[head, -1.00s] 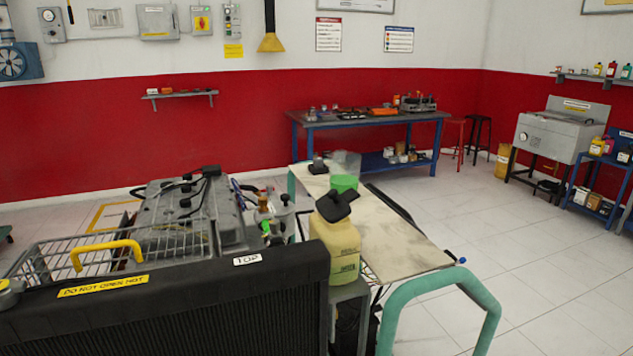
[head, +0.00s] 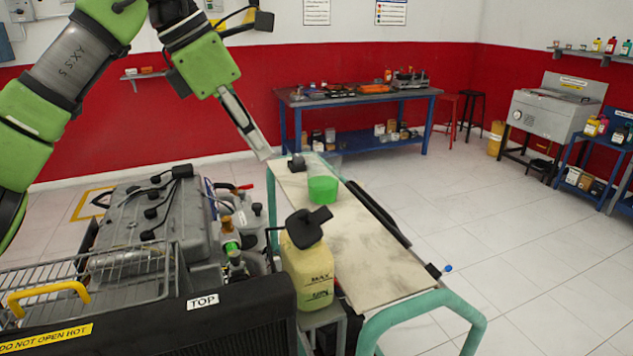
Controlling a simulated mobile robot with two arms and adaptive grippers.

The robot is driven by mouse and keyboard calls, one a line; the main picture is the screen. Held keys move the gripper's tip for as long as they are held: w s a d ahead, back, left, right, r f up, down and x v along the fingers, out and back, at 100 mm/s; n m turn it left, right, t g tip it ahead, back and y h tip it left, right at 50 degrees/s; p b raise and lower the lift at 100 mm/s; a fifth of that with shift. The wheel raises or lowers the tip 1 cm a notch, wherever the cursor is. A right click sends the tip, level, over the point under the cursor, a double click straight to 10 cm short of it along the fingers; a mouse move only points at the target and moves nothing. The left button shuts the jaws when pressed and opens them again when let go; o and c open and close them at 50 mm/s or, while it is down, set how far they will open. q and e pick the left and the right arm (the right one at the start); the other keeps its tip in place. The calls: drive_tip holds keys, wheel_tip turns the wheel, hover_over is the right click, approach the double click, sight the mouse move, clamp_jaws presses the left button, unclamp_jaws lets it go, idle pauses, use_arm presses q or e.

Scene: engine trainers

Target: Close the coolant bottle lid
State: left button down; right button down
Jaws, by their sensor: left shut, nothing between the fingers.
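The coolant bottle (head: 306,272) is a pale yellow container with MAX and lower level marks, standing upright between the engine and the cart. Its black lid (head: 304,229) sits at the top, with a flap that sticks up and out to the right, so it looks open. My left gripper (head: 263,153) comes in from the upper left, shut and empty. It points down and right, above and beyond the bottle in the picture, apart from the lid. My right gripper is not in view.
The engine (head: 150,225) and wire rack stand to the left, behind the black radiator (head: 200,330). A cart with a beige top (head: 365,255) and green handle is to the right, holding a green cup (head: 322,189). Open floor lies further right.

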sight(301, 214)
use_arm(q)
drive_tip(key=p+x, duration=0.3)
drive_tip(key=x, duration=1)
drive_tip(key=shift+d+f, duration=0.1)
drive_tip(key=shift+f, duration=0.35)
drive_tip(key=shift+w+d+f+b, duration=0.15)
drive_tip(key=shift+d+f+b, duration=0.1)
drive_tip(key=shift+d, duration=0.25)
drive_tip(key=shift+w+d+f+b, duration=0.2)
drive_tip(key=shift+d+b, duration=0.1)
drive_tip(key=shift+d, duration=0.2)
drive_tip(key=shift+w+d+f+b, duration=0.15)
drive_tip(key=shift+d+f+b, duration=0.1)
drive_tip(key=shift+d, duration=0.3)
drive_tip(key=shift+r, duration=0.1)
drive_tip(key=shift+a, duration=0.1)
drive_tip(key=shift+s+a, duration=0.1)
drive_tip(key=shift+a, duration=0.05)
